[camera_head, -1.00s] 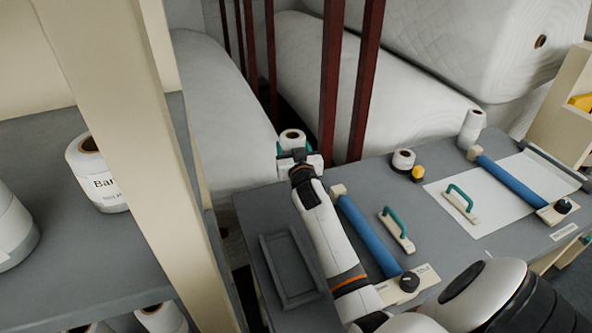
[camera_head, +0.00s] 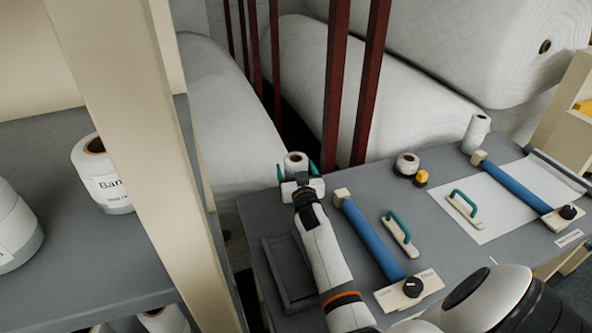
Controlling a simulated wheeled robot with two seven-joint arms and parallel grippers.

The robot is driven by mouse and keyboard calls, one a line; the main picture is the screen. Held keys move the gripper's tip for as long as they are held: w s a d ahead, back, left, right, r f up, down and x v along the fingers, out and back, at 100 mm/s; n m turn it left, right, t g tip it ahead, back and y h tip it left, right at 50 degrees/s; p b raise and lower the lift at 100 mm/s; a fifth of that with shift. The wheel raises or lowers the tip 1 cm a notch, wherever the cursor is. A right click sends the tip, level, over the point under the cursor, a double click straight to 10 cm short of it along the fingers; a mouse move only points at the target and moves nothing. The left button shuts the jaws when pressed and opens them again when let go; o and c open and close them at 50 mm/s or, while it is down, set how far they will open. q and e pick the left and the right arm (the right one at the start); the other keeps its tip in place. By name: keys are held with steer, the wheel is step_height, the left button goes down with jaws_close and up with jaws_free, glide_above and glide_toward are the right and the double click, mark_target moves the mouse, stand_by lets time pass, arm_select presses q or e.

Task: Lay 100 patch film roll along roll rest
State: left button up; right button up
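My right gripper (camera_head: 297,173) has its teal fingers on either side of a small white roll (camera_head: 295,158) with a brown core. It holds the roll upright, near the back left edge of the grey table. No label on this roll can be read, so I cannot tell whether it is the 100 patch film roll. A dark grey rectangular tray (camera_head: 272,256), possibly the roll rest, lies at the table's left, partly covered by my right arm. My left gripper is not in view.
Blue bars (camera_head: 370,238) and (camera_head: 518,187), teal-handled tools (camera_head: 402,236) and (camera_head: 463,209), a short roll (camera_head: 407,164), a yellow item (camera_head: 421,177) and a standing roll (camera_head: 475,133) occupy the table (camera_head: 457,254). A beige shelf post (camera_head: 150,165) stands left. Dark red posts (camera_head: 335,90) rise behind.

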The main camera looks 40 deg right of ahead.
steer(key=shift+r, duration=0.15)
steer(key=b+v, duration=0.1)
steer(key=v, duration=1.1)
stand_by(0.3)
